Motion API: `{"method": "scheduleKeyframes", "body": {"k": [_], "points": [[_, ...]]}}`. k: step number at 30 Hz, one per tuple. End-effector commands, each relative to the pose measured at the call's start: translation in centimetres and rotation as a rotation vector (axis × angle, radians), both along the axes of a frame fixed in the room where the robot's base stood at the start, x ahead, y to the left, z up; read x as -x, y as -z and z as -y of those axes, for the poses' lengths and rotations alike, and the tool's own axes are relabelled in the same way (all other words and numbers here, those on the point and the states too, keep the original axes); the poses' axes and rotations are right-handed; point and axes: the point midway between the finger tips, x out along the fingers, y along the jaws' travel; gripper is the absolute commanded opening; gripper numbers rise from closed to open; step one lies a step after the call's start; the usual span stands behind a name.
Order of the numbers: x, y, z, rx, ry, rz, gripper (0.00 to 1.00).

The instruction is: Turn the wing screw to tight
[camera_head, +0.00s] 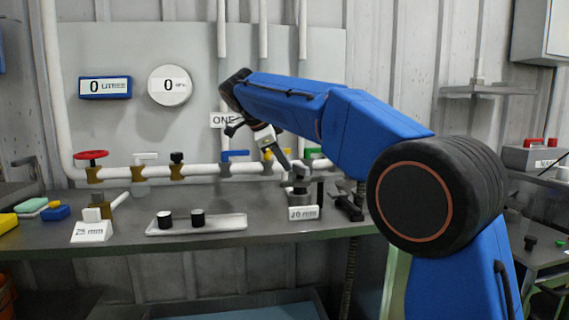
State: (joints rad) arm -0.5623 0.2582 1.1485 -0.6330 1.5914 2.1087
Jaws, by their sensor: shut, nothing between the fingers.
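My gripper (285,164) reaches down from the end of my blue arm, in front of the pipe. Its fingers are shut and look empty. The tips are beside or just in front of a small grey metal fitting (300,185) that stands behind a "20 mm" sign. Whether they touch it I cannot tell. The wing screw is hard to pick out; the small top of this fitting may be it, but its wings are not clear at this size. My gripper and arm cover part of that area.
A white pipe (205,170) carries valves with coloured handles, including a red handwheel (91,155) and a blue lever (234,154). A tray (222,223) with two black-topped cylinders lies on the bench (262,230). Signs (303,212) (92,232) stand near the front edge.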

Motion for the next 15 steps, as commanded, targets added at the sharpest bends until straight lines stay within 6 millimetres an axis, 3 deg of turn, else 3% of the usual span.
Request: {"method": "scheduleKeyframes", "body": {"k": [15], "points": [[-1.6, 0.0, 0.5, 0.000, -0.001, 0.000, 0.00]]}}
